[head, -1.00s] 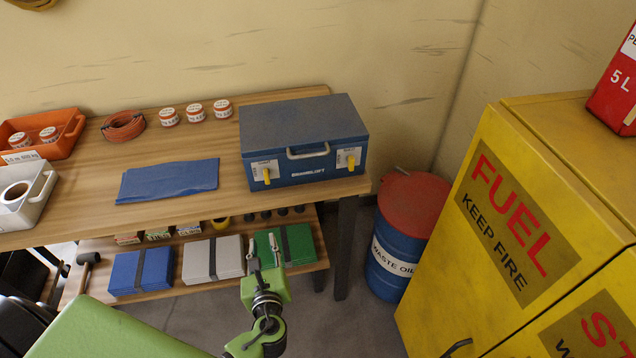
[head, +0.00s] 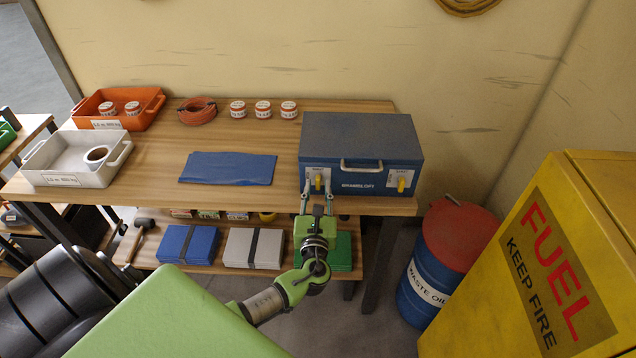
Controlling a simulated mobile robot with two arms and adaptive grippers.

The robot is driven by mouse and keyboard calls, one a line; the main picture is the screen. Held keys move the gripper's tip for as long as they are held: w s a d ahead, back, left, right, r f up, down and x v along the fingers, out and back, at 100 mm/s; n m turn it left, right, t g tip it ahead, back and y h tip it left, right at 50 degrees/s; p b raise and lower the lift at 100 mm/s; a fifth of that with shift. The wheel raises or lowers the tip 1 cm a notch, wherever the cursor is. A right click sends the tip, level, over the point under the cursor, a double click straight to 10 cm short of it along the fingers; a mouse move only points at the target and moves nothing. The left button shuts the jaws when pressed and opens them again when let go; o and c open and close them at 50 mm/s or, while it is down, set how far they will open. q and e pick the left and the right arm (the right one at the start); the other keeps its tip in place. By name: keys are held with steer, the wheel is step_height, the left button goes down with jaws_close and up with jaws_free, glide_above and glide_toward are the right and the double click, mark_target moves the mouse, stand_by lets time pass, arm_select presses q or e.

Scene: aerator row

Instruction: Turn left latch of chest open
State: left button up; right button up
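The blue chest (head: 360,150) sits shut at the right end of the wooden bench, its front facing me. Its left latch (head: 319,181) is a yellow lever on a pale plate, and its right latch (head: 402,182) is alike with the lever hanging down. My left gripper (head: 317,187) is in front of the left latch, fingers pointing at the chest. The two fingers are apart, one on each side of the yellow lever in the picture. I cannot tell whether they touch it. My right gripper is not in view.
A blue cloth (head: 228,168) lies left of the chest on the bench (head: 150,185). White and orange trays (head: 70,179) (head: 146,117), a hose coil (head: 197,111) and several small tubs stand further along. A waste oil drum (head: 437,268) and yellow fuel cabinet (head: 500,270) are on the right.

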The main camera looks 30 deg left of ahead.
arm_select(q)
steer(key=shift+x, duration=0.8)
jaws_close()
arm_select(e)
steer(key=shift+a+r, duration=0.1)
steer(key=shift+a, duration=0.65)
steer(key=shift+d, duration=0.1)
